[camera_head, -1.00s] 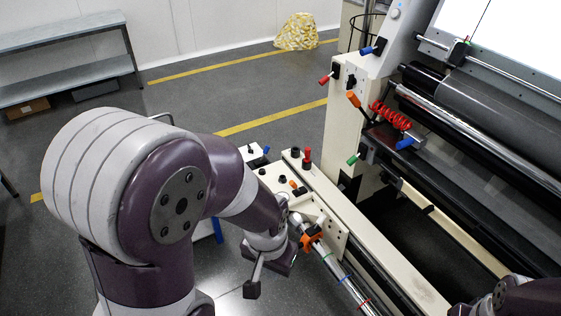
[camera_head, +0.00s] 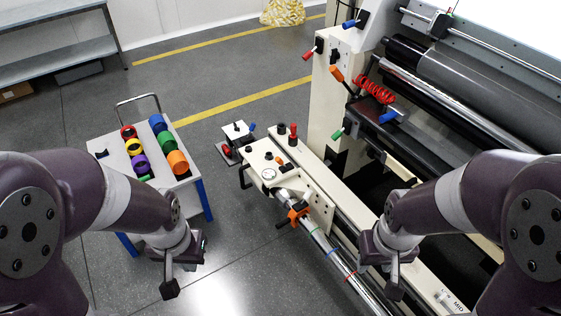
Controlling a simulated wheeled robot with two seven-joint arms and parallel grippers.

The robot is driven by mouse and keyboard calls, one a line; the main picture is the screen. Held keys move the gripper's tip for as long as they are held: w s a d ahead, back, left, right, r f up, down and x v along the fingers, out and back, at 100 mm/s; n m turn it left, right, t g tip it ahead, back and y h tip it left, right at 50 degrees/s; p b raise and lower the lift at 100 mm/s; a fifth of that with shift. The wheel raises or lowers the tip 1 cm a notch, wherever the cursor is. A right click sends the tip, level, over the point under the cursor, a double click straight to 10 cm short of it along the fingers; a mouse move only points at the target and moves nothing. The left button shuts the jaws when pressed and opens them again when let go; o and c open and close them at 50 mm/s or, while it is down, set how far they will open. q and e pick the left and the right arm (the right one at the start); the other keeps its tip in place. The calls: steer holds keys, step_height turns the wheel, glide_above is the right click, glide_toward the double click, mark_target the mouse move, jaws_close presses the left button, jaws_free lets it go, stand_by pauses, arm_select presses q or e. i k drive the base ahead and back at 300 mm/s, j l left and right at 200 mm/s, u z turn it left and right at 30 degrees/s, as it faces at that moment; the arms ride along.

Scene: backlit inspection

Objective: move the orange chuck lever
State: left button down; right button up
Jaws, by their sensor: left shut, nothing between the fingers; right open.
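An orange lever part (camera_head: 298,214) sits at the near end of the machine's bench, around the end of a metal shaft (camera_head: 335,257). A dark stub sticks out at its lower left. My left gripper (camera_head: 170,288) is shut and empty, pointing down over the floor, well to the left of the orange part. My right gripper (camera_head: 393,291) is to the right of the shaft, apart from the orange part. Its fingers point down, and I see nothing held in it. Another orange-tipped handle (camera_head: 337,74) is up on the machine's post.
A white cart (camera_head: 180,196) with coloured rolls stands at the left, partly behind my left arm. A cream bench (camera_head: 262,160) with a dial and knobs carries the shaft end. The machine's rollers (camera_head: 470,95) fill the right. Grey floor lies between cart and bench.

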mark_target(278, 160)
steer(key=i+l, duration=0.35)
steer(key=i, duration=0.2)
steer(key=i+l, duration=0.35)
steer(key=i, duration=0.15)
